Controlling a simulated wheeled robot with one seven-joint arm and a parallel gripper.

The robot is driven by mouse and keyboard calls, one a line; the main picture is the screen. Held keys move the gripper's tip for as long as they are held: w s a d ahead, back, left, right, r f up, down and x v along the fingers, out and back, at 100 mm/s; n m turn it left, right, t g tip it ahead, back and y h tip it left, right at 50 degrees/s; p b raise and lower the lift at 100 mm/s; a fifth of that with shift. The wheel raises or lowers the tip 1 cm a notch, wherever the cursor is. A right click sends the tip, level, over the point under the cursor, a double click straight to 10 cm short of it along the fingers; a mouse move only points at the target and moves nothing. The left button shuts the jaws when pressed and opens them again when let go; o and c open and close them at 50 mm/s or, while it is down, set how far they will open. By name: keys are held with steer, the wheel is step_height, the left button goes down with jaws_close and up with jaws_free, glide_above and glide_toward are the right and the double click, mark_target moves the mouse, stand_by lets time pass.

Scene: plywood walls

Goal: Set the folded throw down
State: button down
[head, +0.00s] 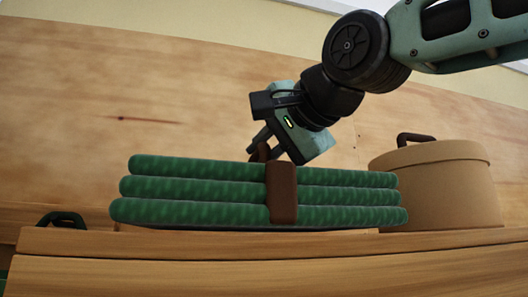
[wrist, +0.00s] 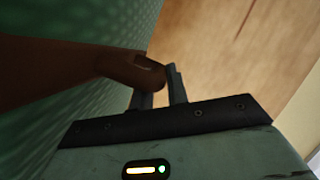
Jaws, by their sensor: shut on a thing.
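The folded throw (head: 190,190) is a green, three-layer bundle with a brown strap (head: 282,195) around its middle. My gripper (head: 264,148) is above the throw, shut on a brown tab at the top of the strap. In the wrist view the brown strap (wrist: 70,72) runs to a rounded end at my fingers (wrist: 160,92), with the green cloth (wrist: 100,25) behind it. The throw lies nearly level just over the wooden surface (head: 190,242); its underside is mostly hidden, so I cannot tell whether it touches.
A round tan lidded box (head: 445,190) with a dark handle stands close to the throw's right end. A dark green handle-like object (head: 62,219) shows at the left. A plywood wall (head: 200,90) rises behind.

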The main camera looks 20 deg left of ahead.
steer(key=shift+f, duration=0.35)
steer(key=c, duration=1.4)
jaws_free()
steer(key=shift+f, duration=0.1)
steer(key=shift+o, duration=0.2)
steer(key=shift+r, duration=0.2)
steer(key=shift+s+d+f+b, duration=0.1)
steer(key=shift+d+b, duration=0.1)
steer(key=shift+b, duration=0.15)
step_height(320, 180, up, 2)
steer(key=b, duration=0.7)
glide_above(315, 164)
steer(key=shift+w, duration=0.3)
steer(key=shift+s+d+r, duration=0.3)
